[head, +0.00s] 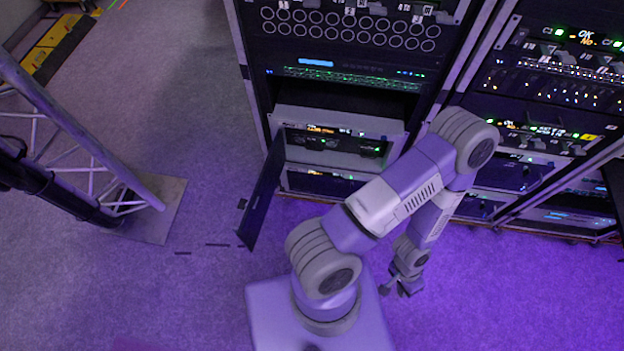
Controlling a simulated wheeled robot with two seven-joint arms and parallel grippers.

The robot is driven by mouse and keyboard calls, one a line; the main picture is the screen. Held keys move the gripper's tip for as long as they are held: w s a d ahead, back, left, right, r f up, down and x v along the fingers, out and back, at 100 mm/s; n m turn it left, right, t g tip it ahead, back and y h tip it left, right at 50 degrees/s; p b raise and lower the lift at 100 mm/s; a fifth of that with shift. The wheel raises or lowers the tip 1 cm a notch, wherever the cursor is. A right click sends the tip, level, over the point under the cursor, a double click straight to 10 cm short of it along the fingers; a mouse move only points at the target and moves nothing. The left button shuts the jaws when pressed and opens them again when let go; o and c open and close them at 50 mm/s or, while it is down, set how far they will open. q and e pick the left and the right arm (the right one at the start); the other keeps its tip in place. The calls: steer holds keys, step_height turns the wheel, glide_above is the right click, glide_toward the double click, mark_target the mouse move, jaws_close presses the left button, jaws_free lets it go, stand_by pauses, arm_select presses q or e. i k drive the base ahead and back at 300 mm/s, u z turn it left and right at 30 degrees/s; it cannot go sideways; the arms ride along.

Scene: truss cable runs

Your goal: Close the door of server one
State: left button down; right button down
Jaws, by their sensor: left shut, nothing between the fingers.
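The rack (262,100) in the middle holds a server unit (335,142) low down, with a lit front and orange text. I cannot read a label marking it as server one. A dark door (264,196) stands open at the unit's left side and swings out toward me over the floor. My left gripper (397,290) points down over the floor, to the right of the door and well apart from it. It is shut and empty. My left arm covers part of the rack's lower right. My right gripper is not in view.
A second rack (545,95) with lit panels stands to the right. A metal truss (95,150) with a base plate (150,210) stands at the left. A yellow-edged item (50,45) lies at the top left.

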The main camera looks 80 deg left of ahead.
mark_target(248, 231)
steer(key=z, duration=0.45)
steer(key=k, duration=2.05)
steer(key=u, duration=1.6)
steer(key=i, duration=0.5)
steer(key=u, duration=0.1)
steer(key=k, duration=0.5)
steer(key=z, duration=0.15)
steer(key=i, duration=0.35)
steer(key=u, duration=0.5)
